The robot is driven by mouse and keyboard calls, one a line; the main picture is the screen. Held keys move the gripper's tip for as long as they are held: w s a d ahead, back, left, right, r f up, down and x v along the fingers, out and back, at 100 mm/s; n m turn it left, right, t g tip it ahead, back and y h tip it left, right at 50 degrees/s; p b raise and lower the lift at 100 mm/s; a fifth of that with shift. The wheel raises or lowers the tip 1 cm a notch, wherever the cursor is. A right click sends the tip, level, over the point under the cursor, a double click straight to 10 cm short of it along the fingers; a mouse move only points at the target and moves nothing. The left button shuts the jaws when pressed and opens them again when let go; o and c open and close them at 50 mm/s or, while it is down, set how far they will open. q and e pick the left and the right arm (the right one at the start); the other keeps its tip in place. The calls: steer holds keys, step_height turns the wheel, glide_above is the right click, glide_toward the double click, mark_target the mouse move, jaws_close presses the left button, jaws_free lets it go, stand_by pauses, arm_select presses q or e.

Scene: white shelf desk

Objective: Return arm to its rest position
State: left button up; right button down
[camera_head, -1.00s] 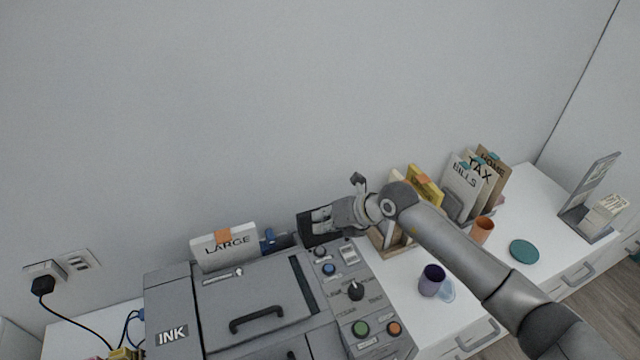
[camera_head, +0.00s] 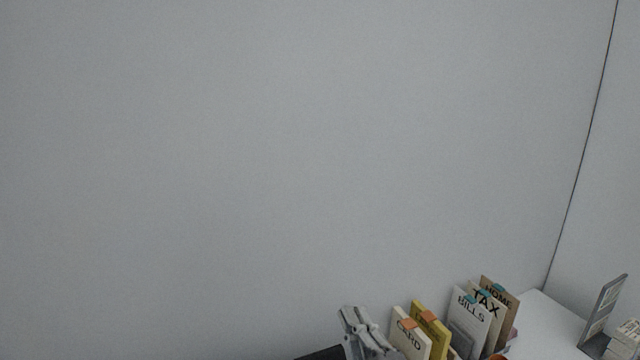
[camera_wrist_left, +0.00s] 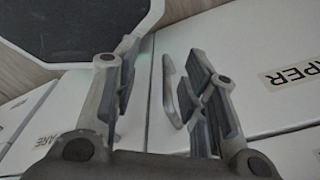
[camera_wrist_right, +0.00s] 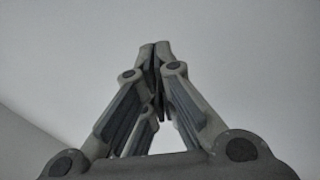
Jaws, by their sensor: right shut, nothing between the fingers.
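My right gripper (camera_head: 350,318) shows at the bottom middle of the head view, grey and raised against the wall, beside the file folders. In the right wrist view its fingertips (camera_wrist_right: 154,50) meet, and it is shut and empty, with only plain wall around it. My left gripper (camera_wrist_left: 165,85) shows in the left wrist view only. The rest of both arms is out of the head view.
Upright folders (camera_head: 470,315), with labels such as BILLS, TAX and HOME, stand at the lower right. A grey stand (camera_head: 604,312) is at the far right on the white desk (camera_head: 545,325). The left wrist view shows a drawer handle (camera_wrist_left: 172,88) and a dark panel (camera_wrist_left: 75,25).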

steer(key=s+d+f+m+g+h, duration=0.3)
steer(key=s+d+f+m+h, duration=0.15)
steer(key=d+f+m, duration=0.2)
steer(key=s+d+f+m+g+h, duration=0.4)
steer(key=d+f+m+h, duration=0.15)
steer(key=d+f, duration=0.25)
steer(key=s+f+m+g+y, duration=0.1)
steer(key=s+f+g, duration=0.45)
steer(key=s, duration=0.55)
steer(key=s+f+m+g+y, duration=0.2)
steer(key=s+f+g, duration=0.3)
steer(key=s, duration=0.6)
step_height(320, 180, down, 29)
steer(key=s+b, duration=0.1)
steer(key=b, duration=0.1)
steer(key=s+d+f+g+b, duration=0.1)
steer(key=s+d+f+b, duration=0.1)
steer(key=s+f, duration=1.5)
steer(key=shift+d+f+n+g, duration=0.3)
steer(key=shift+g, duration=0.05)
